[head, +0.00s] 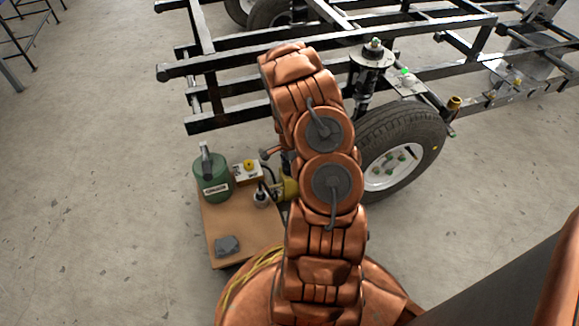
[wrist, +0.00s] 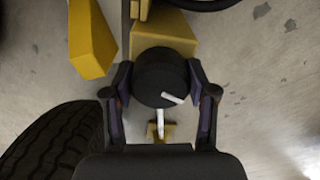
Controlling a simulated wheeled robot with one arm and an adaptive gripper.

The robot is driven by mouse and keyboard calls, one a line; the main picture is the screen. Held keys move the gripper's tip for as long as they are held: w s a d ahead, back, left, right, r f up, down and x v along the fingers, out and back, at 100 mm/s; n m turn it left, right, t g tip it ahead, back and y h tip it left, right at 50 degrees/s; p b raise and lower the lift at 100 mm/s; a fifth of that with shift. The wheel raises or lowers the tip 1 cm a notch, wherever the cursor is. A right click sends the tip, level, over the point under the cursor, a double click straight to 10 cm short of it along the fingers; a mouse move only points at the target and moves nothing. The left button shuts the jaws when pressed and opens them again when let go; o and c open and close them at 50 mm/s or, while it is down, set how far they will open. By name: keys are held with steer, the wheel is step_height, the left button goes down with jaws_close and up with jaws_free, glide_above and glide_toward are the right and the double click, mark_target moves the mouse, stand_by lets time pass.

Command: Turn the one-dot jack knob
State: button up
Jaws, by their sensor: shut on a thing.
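In the wrist view a round black knob (wrist: 158,72) with a white pointer line sits in front of a yellow jack body (wrist: 166,40). My gripper (wrist: 160,80) is shut on the knob, one finger on its left side and one on its right. The white line points to the lower right, and a second white mark lies just below the knob. I cannot make out any dots on the jack. In the head view a yellow part (head: 290,188) shows beside my arm; my arm hides the gripper and the knob there.
A tyre (wrist: 50,145) fills the lower left of the wrist view. In the head view the wheel (head: 400,150) stands under the black chassis frame (head: 230,62). A brown board (head: 218,216) carries a green canister (head: 212,180), a small box (head: 246,174) and a grey block (head: 228,245).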

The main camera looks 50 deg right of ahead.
steer(key=c, duration=0.4)
steer(key=shift+r+p, duration=0.1)
steer(key=shift+p, duration=0.25)
